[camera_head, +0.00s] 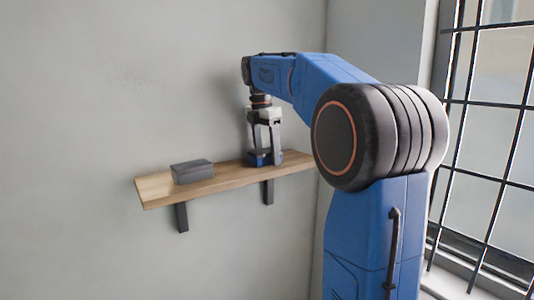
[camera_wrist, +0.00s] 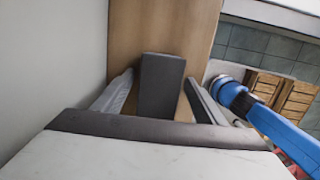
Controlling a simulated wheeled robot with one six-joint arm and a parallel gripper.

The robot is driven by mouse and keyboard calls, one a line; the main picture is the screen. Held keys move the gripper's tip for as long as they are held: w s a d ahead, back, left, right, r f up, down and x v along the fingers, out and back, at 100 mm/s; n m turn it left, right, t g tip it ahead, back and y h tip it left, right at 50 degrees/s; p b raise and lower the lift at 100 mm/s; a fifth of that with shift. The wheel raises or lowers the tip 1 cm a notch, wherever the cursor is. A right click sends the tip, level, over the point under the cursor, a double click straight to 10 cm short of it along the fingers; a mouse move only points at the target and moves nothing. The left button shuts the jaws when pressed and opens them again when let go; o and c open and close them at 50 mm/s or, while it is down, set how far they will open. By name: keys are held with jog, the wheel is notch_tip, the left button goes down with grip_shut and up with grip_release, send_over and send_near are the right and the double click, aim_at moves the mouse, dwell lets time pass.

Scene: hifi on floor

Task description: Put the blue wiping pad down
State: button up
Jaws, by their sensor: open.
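The blue wiping pad (camera_head: 255,160) is at the right part of the wooden wall shelf (camera_head: 225,181), low between my fingers and partly hidden by them. It appears to rest on the shelf. My gripper (camera_head: 266,156) points straight down over it and is open. In the wrist view, a dark grey block (camera_wrist: 161,84), seemingly the pad's upper part, lies between the spread fingers of my gripper (camera_wrist: 159,82), over the shelf's wood (camera_wrist: 160,25). A gap shows beside the right finger; contact at the left finger cannot be told. The block's near end is hidden by my gripper body.
A dark grey box (camera_head: 192,171) stands on the shelf's left part, with bare wood between it and my gripper. The grey wall (camera_head: 110,90) is close behind. A barred window (camera_head: 495,130) is at the right. Wooden crates (camera_wrist: 282,95) show below in the wrist view.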

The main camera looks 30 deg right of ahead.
aim_at(263, 151)
notch_tip(263, 151, up, 12)
jog(key=a, duration=0.1)
jog(key=shift+a, duration=0.2)
dwell(0.7)
